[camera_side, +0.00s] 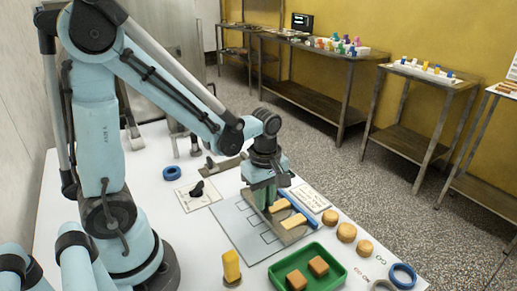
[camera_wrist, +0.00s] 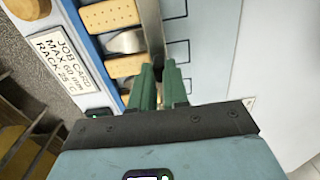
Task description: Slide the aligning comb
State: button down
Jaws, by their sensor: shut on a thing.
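My gripper (camera_side: 265,204) is low over the work area on the table, pointing down. In the wrist view its green fingers (camera_wrist: 161,88) are close together on a narrow grey metal strip, which looks like the aligning comb (camera_wrist: 152,38); the gripped part is hidden between the fingers. The strip runs beside a row of tan oblong biscuits (camera_wrist: 111,14), which also show in the side view (camera_side: 293,221). The biscuits lie on a grey metal bed between the strip and a blue rail (camera_side: 300,209). The comb's teeth cannot be made out.
A pale board with outlined slots (camera_side: 238,232) lies beside the bed. A green tray (camera_side: 335,272) holds two brown blocks. Round biscuits (camera_side: 346,232), a yellow-topped piece (camera_side: 231,266) and blue rings (camera_side: 402,275) stand nearby. A job card (camera_side: 310,198) lies behind the rail.

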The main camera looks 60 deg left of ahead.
jog(key=shift+w, duration=0.35)
jog(key=c, duration=1.1)
grip_release()
jog(key=shift+s, duration=0.1)
jog(key=shift+r, duration=6.05)
jog(key=m+t, duration=0.2)
jog(key=m, duration=0.4)
jog(key=s+d+f+m+t, duration=0.1)
jog(key=m+t, duration=0.1)
jog(key=m, duration=0.4)
jog(key=s+d+m+t, duration=0.1)
jog(key=m+t, duration=0.2)
jog(key=m, duration=0.3)
jog(key=shift+f, duration=0.3)
